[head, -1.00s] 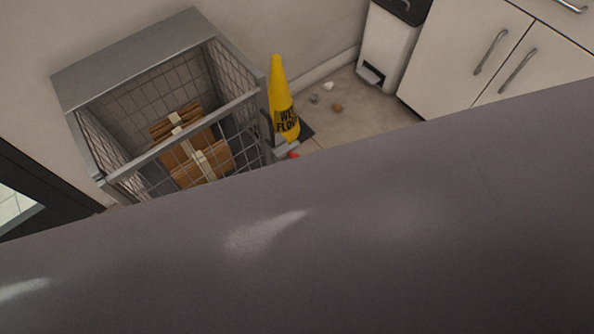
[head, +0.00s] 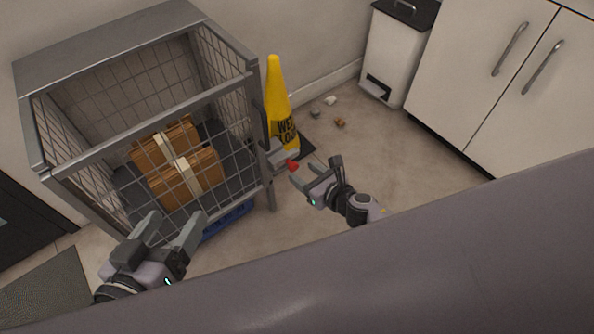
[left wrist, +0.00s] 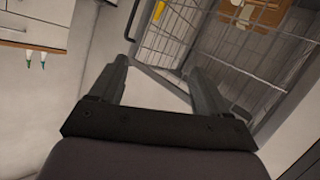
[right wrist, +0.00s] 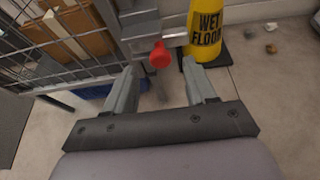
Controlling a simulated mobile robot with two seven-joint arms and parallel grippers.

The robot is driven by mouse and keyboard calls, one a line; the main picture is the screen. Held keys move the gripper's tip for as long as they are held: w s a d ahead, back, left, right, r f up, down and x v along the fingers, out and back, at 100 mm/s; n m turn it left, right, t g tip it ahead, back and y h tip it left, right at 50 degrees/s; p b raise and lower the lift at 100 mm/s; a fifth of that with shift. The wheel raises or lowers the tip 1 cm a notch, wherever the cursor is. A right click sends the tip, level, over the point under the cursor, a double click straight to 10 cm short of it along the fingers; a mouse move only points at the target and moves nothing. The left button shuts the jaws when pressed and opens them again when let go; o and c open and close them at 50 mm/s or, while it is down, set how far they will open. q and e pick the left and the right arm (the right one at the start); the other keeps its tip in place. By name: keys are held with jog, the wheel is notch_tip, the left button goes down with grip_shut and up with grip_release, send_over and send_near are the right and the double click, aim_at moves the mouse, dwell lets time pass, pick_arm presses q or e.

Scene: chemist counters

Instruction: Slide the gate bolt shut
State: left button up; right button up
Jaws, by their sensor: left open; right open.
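The gate bolt has a red knob (head: 292,165) on a grey metal bracket (head: 275,153) at the right front post of a wire cage (head: 152,110). In the right wrist view the red knob (right wrist: 160,55) is just beyond my fingertips, roughly centred between them. My right gripper (head: 313,173) is open and empty, close to the knob on its right, apart from it. My left gripper (head: 175,226) is open and empty in front of the cage's lower front. In the left wrist view the cage mesh (left wrist: 185,35) lies ahead of its fingers. I cannot tell how far the bolt is slid.
Strapped brown boxes (head: 178,165) sit inside the cage. A yellow wet-floor cone (head: 278,105) stands right behind the bolt. A white bin (head: 392,55) and white cabinets (head: 490,75) stand at right. Small debris (head: 330,108) lies on the floor. My grey body hides the lower view.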

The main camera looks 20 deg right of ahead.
aim_at(295, 168)
jog(key=shift+b+x, duration=0.75)
jog(key=shift+x, duration=1.4)
grip_shut()
